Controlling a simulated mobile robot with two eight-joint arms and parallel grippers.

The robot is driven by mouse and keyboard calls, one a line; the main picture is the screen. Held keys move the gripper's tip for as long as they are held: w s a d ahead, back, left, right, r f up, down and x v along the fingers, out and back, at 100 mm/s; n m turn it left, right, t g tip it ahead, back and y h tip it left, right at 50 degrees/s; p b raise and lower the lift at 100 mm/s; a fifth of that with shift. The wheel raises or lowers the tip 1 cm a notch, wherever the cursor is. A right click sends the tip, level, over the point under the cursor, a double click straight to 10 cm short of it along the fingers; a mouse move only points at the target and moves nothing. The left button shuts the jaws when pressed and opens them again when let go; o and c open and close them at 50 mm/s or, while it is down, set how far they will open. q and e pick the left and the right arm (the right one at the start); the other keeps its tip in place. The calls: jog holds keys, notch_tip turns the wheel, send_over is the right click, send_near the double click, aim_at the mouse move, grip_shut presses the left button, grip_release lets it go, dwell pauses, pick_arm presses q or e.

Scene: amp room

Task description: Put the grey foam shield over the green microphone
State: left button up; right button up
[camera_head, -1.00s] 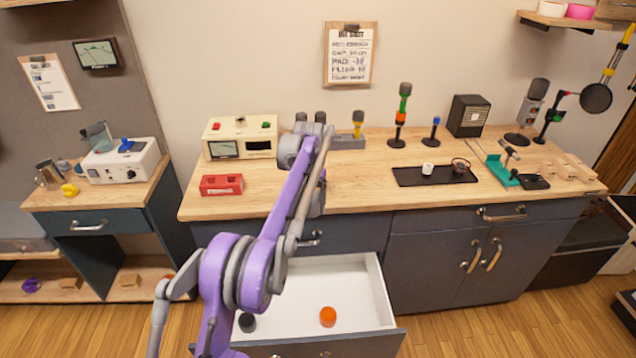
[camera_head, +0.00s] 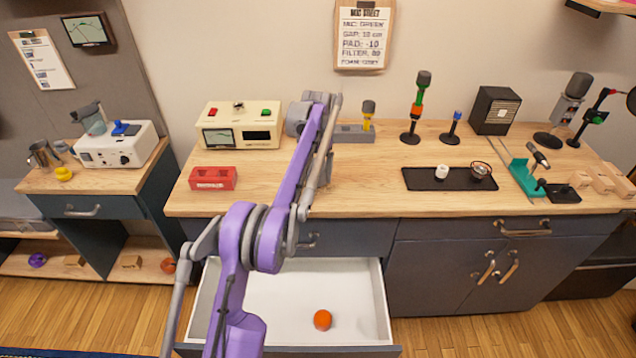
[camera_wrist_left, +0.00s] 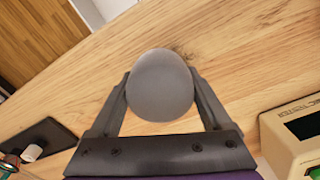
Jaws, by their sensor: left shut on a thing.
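The grey foam shield (camera_wrist_left: 160,86), a smooth rounded piece, is held between the two dark fingers of my left gripper (camera_wrist_left: 160,75) above the wooden counter. In the head view, my purple arm hides this gripper and the shield. The green microphone (camera_head: 420,95) stands upright on a round black base at the back of the counter. It has green parts, an orange collar (camera_head: 416,110) and a dark grey head (camera_head: 424,78). The held shield is apart from it, to its left. My right gripper is not in view.
A yellow microphone (camera_head: 367,113) in a grey rack and a short blue-topped stand (camera_head: 454,126) flank the green one. A black tray (camera_head: 420,180) lies in front. A cream tester (camera_head: 240,122) stands left. Below, an open drawer (camera_head: 280,290) holds an orange piece (camera_head: 322,320).

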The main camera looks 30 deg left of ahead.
aim_at(318, 190)
pick_arm(q)
jog(key=shift+w+f, duration=0.15)
jog(key=shift+f, duration=2.05)
